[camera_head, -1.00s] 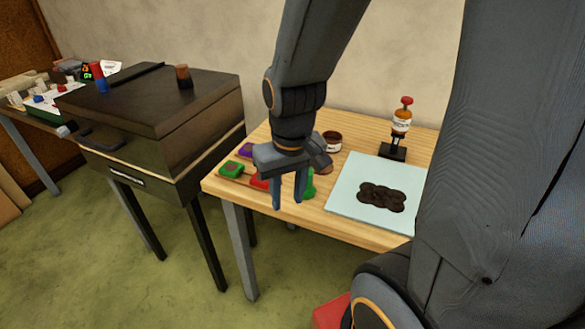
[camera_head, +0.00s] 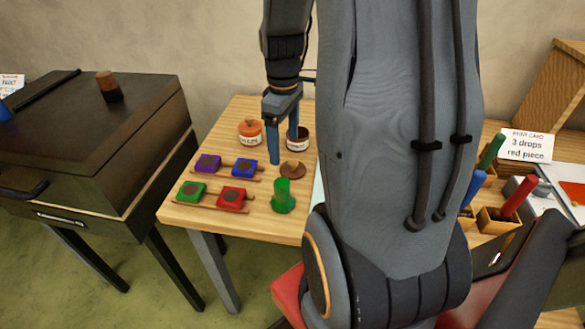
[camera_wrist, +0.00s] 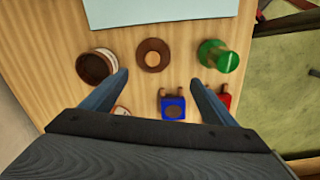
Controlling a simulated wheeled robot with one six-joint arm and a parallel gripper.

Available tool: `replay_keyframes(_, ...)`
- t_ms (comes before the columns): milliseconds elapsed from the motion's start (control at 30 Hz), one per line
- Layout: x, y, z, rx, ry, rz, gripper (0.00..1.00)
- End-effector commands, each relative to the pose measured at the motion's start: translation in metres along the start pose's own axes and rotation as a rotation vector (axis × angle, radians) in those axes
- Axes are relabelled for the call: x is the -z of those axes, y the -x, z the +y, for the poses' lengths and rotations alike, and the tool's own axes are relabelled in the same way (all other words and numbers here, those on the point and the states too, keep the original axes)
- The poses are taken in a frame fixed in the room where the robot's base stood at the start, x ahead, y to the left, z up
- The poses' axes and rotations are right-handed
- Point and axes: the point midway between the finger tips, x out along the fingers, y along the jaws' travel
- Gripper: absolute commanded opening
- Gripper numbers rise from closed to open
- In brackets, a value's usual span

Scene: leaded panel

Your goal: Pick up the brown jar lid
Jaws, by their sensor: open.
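The brown jar lid (camera_head: 293,170) lies on the wooden table with its small knob up. In the wrist view the lid (camera_wrist: 143,57) is a round brown disc with a lighter centre, just beyond the fingertips and between their lines. My gripper (camera_head: 282,147) is open and empty, pointing down above the table behind the lid. Its two blue-grey fingers also show in the wrist view (camera_wrist: 158,78), apart from the lid. An open brown jar (camera_head: 298,145) with a white label stands behind the lid, partly covered by a finger; it also shows in the wrist view (camera_wrist: 93,68).
Purple (camera_head: 207,164), blue (camera_head: 241,168), green (camera_head: 192,191) and red (camera_head: 232,197) blocks lie to the left. An orange-lidded jar (camera_head: 250,132) is behind. A pale sheet (camera_wrist: 160,10) lies beyond the lid.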

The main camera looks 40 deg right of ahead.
Motion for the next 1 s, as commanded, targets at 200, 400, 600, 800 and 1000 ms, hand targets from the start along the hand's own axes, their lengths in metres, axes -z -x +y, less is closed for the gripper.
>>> replay_keyframes(200, -0.009, -0.013, 0.015, 0.01, 0.045, -0.008, 0.8)
replay_keyframes(400, -0.009, -0.029, 0.014, 0.01, 0.043, -0.007, 0.8)
replay_keyframes(600, -0.011, -0.046, 0.016, 0.011, 0.041, -0.008, 0.8)
replay_keyframes(800, -0.011, -0.069, 0.017, 0.011, 0.041, -0.008, 0.8)
replay_keyframes(1000, -0.011, -0.08, 0.018, 0.009, 0.04, -0.007, 0.8)
